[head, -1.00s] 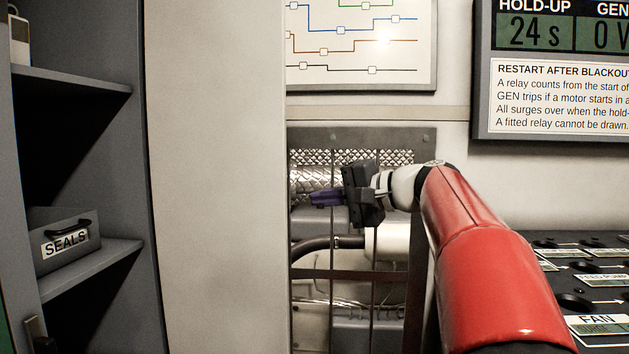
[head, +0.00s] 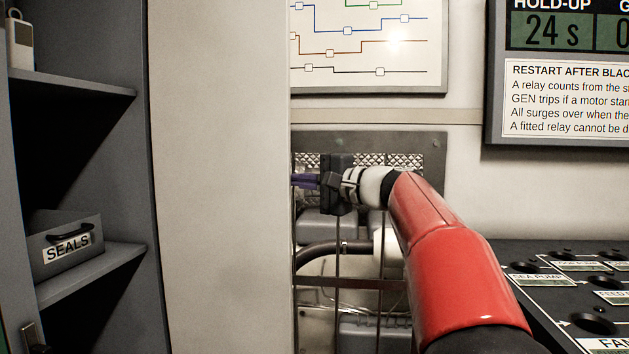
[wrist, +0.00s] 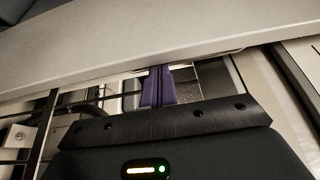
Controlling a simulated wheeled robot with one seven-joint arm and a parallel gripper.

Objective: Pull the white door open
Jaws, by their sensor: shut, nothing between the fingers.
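The white door (head: 220,180) is the tall pale panel left of centre in the head view. Its right edge stands in front of a grey frame (head: 395,142) with mesh, bars and pipes behind. In the wrist view the door (wrist: 150,45) crosses the top as a broad pale band. My gripper (head: 298,181) points left in the head view, with its purple fingers at the door's right edge. In the wrist view the fingers (wrist: 155,88) are together and empty, with their tips close to the door. I cannot tell whether they touch it. No handle is clearly visible.
A dark shelf unit (head: 90,270) with a SEALS bin (head: 68,247) stands at the left. A black panel (head: 560,285) with labelled sockets lies at lower right. A display board (head: 565,70) and a line diagram (head: 365,45) hang on the back wall.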

